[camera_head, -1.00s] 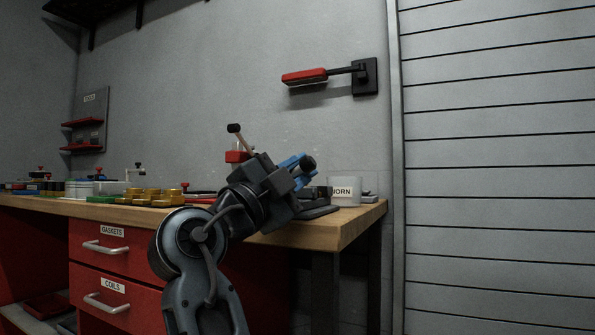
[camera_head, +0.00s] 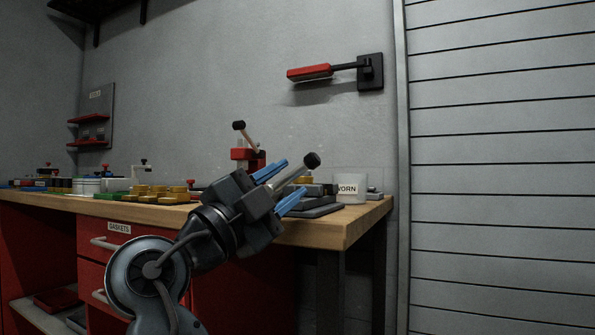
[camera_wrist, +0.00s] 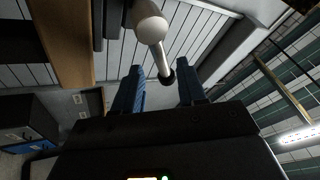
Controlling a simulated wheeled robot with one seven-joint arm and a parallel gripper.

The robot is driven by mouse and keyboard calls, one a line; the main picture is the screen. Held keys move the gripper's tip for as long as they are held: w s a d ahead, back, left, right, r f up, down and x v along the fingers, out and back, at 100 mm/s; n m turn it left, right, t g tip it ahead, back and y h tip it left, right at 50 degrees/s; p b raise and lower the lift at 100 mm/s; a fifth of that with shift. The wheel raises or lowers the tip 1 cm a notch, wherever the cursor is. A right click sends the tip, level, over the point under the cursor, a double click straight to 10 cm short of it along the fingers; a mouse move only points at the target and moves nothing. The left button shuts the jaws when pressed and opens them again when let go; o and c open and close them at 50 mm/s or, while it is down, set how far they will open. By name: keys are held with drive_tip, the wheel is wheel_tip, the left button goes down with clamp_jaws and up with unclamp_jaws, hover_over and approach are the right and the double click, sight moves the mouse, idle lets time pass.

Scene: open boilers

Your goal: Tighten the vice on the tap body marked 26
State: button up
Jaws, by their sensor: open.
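My gripper (camera_head: 297,176) is open, its two blue fingers spread over the right end of the workbench. A grey bar handle (camera_head: 292,174) with a dark knob shows between the fingers in the head view. In the wrist view, a pale bar (camera_wrist: 157,52) with a ball at its near end lies at the finger gap (camera_wrist: 160,72); contact cannot be told. The low dark vice (camera_head: 318,208) is partly hidden behind my gripper. A bit of brass (camera_head: 304,180) shows above it, perhaps the tap body. No mark 26 is readable.
A pale container marked WORN (camera_head: 350,188) stands right of the vice. A red tool with a black-knobbed lever (camera_head: 247,155) stands behind my gripper. Brass parts (camera_head: 160,193) lie along the bench (camera_head: 345,222). A red-handled wall lever (camera_head: 310,72) hangs above.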

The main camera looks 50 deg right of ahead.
drive_tip(key=shift+v, duration=1.15)
